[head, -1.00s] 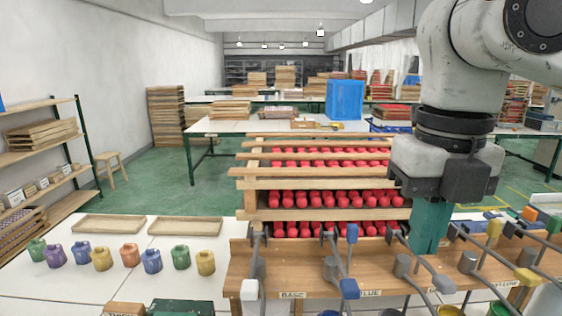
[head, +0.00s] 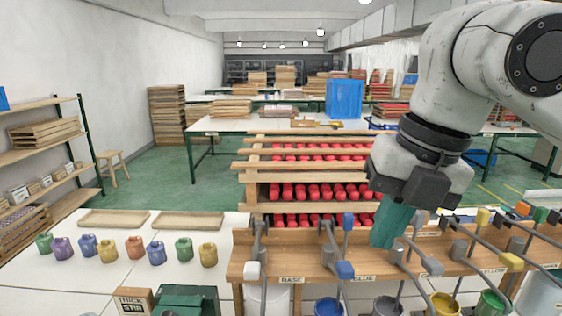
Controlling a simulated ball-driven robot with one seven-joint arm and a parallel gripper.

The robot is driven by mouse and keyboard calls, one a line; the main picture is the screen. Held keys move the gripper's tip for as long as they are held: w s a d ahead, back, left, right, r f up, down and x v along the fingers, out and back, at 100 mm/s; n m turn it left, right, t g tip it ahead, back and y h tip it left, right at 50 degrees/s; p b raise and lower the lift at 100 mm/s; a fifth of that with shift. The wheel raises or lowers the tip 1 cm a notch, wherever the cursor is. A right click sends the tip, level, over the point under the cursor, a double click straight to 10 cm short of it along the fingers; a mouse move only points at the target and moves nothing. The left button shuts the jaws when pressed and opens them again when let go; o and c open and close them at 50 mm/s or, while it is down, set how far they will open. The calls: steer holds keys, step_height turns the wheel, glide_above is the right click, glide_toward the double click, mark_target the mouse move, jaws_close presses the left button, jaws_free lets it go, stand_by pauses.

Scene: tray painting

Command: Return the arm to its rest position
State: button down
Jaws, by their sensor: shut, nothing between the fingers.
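My arm comes in from the upper right of the head view. My gripper (head: 385,243) hangs tilted, its green-teal fingers pointing down and a little left. The fingers are together with nothing visible between them. They are in front of the wooden paint rack (head: 300,245), near its grey levers and to the right of the blue-tipped ones. It is unclear whether they touch anything there. My forearm hides part of the shelves behind.
Paint buckets, including a blue one (head: 328,306) and a yellow one (head: 444,304), stand below the rack. Red pieces (head: 300,191) fill the shelves behind. Several coloured jars (head: 107,249) and two wooden trays (head: 190,220) sit on the left white table.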

steer(key=w+a+f+m+t+y, duration=0.3)
steer(key=w+a+f+m+y, duration=0.25)
steer(key=f+m, duration=0.3)
steer(key=s+d+f+m+t+b, duration=0.1)
steer(key=s+d+f+m, duration=0.1)
steer(key=f+m, duration=0.6)
steer(key=s+d+f+m, duration=0.25)
steer(key=f+m, duration=0.35)
steer(key=f, duration=0.4)
steer(key=s+d+f+m+g+h, duration=0.1)
steer(key=s+d+f+m+h, duration=0.2)
steer(key=s+f, duration=0.35)
steer(key=s+d+f+m+h, duration=0.1)
steer(key=s+d+f+m, duration=0.35)
steer(key=f, duration=0.35)
steer(key=s+d+f+m+g+h, duration=0.1)
steer(key=s+d+f, duration=0.3)
steer(key=s, duration=0.4)
steer(key=s+d+f+m+g+h, duration=0.2)
steer(key=s+d+f+m+h, duration=0.1)
steer(key=s, duration=0.5)
steer(key=shift+d+f+m+b, duration=0.35)
steer(key=shift+d+m+b, duration=0.05)
steer(key=shift+d+m, duration=0.2)
steer(key=shift+s+a, duration=0.1)
